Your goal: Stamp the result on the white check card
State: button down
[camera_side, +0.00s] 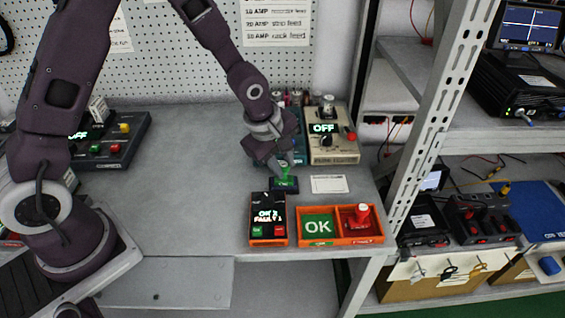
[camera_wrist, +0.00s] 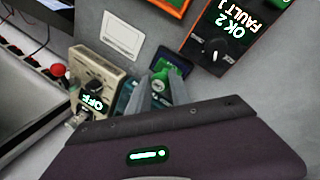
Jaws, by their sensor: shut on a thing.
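My gripper (camera_side: 279,165) is shut on a green stamp (camera_side: 286,173). The stamp is at a dark pad (camera_side: 284,186) on the bench; I cannot tell whether it touches the pad. In the wrist view, the gripper (camera_wrist: 160,98) and the green stamp (camera_wrist: 179,90) are in front of the pad (camera_wrist: 172,66). The white check card (camera_side: 329,184) lies flat just right of the pad, and shows in the wrist view (camera_wrist: 122,35). An orange tray (camera_side: 339,241) holds a red stamp (camera_side: 359,216) in its right compartment; its green left compartment, marked OK, is empty.
An orange-edged counter box (camera_side: 268,219) reading OK 2, FAULT 1 stands left of the tray. A beige box (camera_side: 333,152) showing OFF stands behind the card. A metal shelf upright (camera_side: 432,110) rises at the right.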

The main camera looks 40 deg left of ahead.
jog(key=shift+r, duration=3.5)
jog(key=w+d+f, duration=0.1)
jog(key=w+d, duration=0.7)
send_over(329, 187)
jog(key=shift+f, duration=3.05)
jog(key=shift+f, duration=0.55)
notch_tip(329, 187, up, 7)
